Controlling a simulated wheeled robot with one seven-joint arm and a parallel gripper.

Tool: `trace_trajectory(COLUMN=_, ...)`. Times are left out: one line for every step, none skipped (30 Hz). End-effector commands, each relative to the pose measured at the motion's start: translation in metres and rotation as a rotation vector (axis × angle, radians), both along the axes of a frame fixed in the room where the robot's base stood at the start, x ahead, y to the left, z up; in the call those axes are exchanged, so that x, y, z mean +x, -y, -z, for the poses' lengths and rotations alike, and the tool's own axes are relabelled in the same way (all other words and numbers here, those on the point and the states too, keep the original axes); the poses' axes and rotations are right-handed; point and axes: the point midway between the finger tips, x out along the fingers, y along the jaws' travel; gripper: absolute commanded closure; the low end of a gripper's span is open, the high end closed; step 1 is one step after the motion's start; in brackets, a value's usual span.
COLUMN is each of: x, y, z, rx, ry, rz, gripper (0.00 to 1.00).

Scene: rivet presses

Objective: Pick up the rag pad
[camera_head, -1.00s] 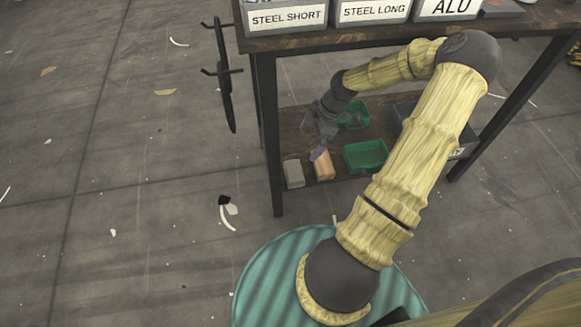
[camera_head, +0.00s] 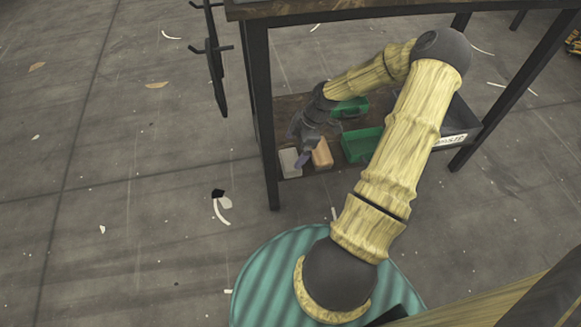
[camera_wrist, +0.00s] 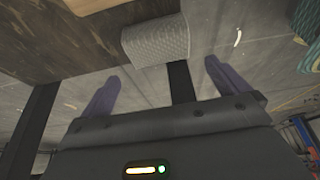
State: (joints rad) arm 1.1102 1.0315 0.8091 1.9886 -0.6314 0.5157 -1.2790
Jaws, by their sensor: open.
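The rag pad looks like a small light grey block (camera_head: 290,162) at the front left of the table's lower shelf. In the wrist view the grey, textured pad (camera_wrist: 157,40) lies just beyond the fingertips, near the shelf edge. My gripper (camera_head: 298,145) is under the tabletop, close to the pad in the head view. In the wrist view its two purple fingers (camera_wrist: 162,72) are spread apart with nothing between them. The pad appears ahead of the gap, not inside it.
A tan block (camera_head: 322,154) lies right beside the pad. Green bins (camera_head: 361,146) and a dark labelled bin (camera_head: 462,128) stand farther right on the shelf. A dark table leg (camera_head: 267,130) rises just left of the pad. The floor at left is mostly clear.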

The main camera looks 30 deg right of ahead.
Motion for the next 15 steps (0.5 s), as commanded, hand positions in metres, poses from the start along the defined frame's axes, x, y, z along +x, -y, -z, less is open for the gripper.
trace_trajectory(x=0.0003, y=-0.0025, z=0.0108, rx=0.0, ry=-0.001, rz=0.0, gripper=0.0)
trace_trajectory(x=0.0006, y=-0.0035, z=0.0129, rx=0.0, ry=-0.001, rz=0.0, gripper=0.0)
trace_trajectory(x=0.0009, y=-0.0044, z=0.0148, rx=0.0, ry=0.0, rz=0.0, gripper=0.0)
trace_trajectory(x=0.0012, y=-0.0049, z=0.0156, rx=0.0, ry=0.0, rz=0.001, gripper=0.0)
trace_trajectory(x=0.0013, y=-0.0052, z=0.0158, rx=0.0, ry=0.0, rz=0.001, gripper=0.0)
trace_trajectory(x=0.0014, y=-0.0053, z=0.0155, rx=0.0, ry=0.0, rz=0.002, gripper=0.0)
trace_trajectory(x=0.0014, y=-0.0052, z=0.0151, rx=0.0, ry=0.0, rz=0.002, gripper=0.0)
trace_trajectory(x=0.0014, y=-0.0052, z=0.0148, rx=0.0, ry=0.0, rz=0.002, gripper=0.0)
trace_trajectory(x=0.0013, y=-0.005, z=0.0144, rx=0.0, ry=0.0, rz=0.002, gripper=0.0)
trace_trajectory(x=0.0013, y=-0.005, z=0.0144, rx=0.0, ry=0.0, rz=0.002, gripper=0.0)
trace_trajectory(x=0.0013, y=-0.0049, z=0.0144, rx=0.0, ry=0.0, rz=0.002, gripper=0.0)
trace_trajectory(x=0.0013, y=-0.0049, z=0.0144, rx=0.0, ry=0.0, rz=0.002, gripper=0.0)
trace_trajectory(x=0.0013, y=-0.0049, z=0.0144, rx=0.0, ry=0.0, rz=0.002, gripper=0.0)
trace_trajectory(x=0.0013, y=-0.005, z=0.0149, rx=0.0, ry=0.0, rz=0.002, gripper=0.0)
trace_trajectory(x=0.0014, y=-0.0055, z=0.0166, rx=0.0, ry=0.0, rz=0.002, gripper=0.0)
